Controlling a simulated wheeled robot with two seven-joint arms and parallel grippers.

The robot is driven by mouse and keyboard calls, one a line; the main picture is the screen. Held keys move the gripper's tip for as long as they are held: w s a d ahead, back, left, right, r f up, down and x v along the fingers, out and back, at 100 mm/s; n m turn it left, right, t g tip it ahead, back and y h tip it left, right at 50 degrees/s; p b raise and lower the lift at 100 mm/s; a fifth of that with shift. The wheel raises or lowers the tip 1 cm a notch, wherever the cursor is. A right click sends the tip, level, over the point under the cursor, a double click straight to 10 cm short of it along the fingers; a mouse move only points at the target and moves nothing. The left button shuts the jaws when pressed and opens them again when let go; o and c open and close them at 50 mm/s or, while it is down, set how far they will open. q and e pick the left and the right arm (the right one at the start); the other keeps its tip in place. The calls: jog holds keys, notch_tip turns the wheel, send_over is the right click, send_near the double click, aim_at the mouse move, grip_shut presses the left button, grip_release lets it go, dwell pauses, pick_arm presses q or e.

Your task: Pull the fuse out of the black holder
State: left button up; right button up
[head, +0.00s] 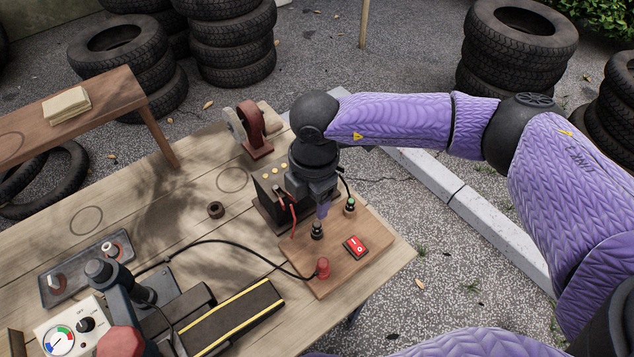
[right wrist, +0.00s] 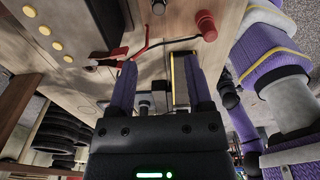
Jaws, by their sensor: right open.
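The black holder (head: 317,231) stands upright on a small wooden board (head: 345,275) on the workbench. I cannot make out the fuse clearly; the purple fingers overlap the holder's top in the head view. My right gripper (head: 321,210) points down just above the holder, and its fingers are apart. In the right wrist view (right wrist: 160,64) nothing is gripped between them. My left gripper is not in view.
A battery box (head: 268,190) with yellow caps and red clips stands close beside my right gripper. A red rocker switch (head: 355,247), a green-topped post (head: 350,205) and a red knob (head: 323,267) with a black cable share the board. A gauge panel (head: 62,335) stands at lower left.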

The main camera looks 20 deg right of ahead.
aim_at(317, 223)
jog(key=shift+h, duration=0.3)
jog(key=f+b, duration=0.1)
jog(key=f, duration=0.2)
jog(key=f+b, duration=0.1)
jog(key=f, duration=0.2)
jog(key=d+f+b, duration=0.1)
jog(key=f, duration=0.2)
jog(key=shift+w+f, duration=0.25)
jog(key=shift+f, duration=0.15)
jog(key=shift+c, duration=0.3)
grip_shut()
